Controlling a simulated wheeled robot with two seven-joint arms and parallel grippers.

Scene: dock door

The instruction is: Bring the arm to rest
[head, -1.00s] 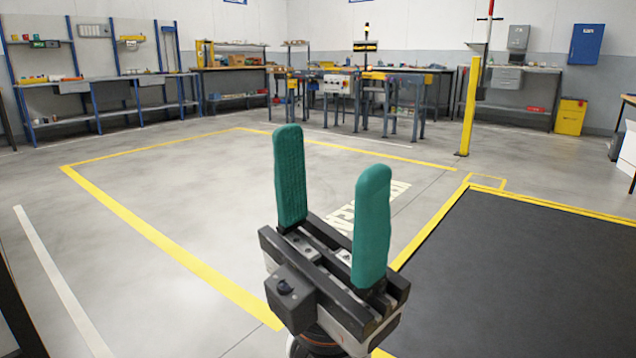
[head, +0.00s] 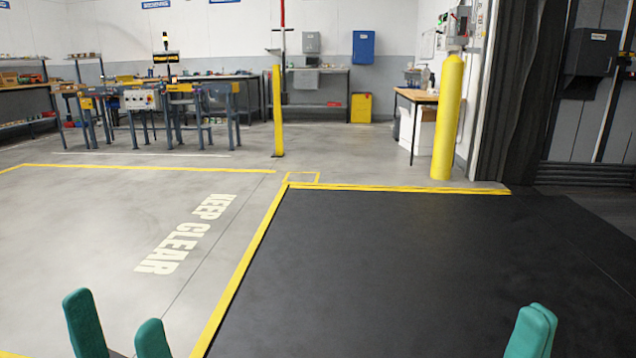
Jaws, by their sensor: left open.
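My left gripper (head: 113,310) is at the bottom left of the head view. Its two green fingers stand upright and apart, with nothing between them. Only the fingers and a sliver of dark body show; the rest is below the frame. My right gripper (head: 532,325) is at the bottom right, in front of the dark mat. Its two green fingers overlap from this angle, so the gap between them is hidden. I see no object at either gripper.
A dark floor mat (head: 400,265) with yellow edging lies ahead. "KEEP CLEAR" lettering (head: 187,234) marks the bare floor at left. A thin yellow post (head: 277,110) and a thick yellow bollard (head: 447,120) stand beyond. Workbenches line the back; a dark door curtain (head: 520,90) hangs at right.

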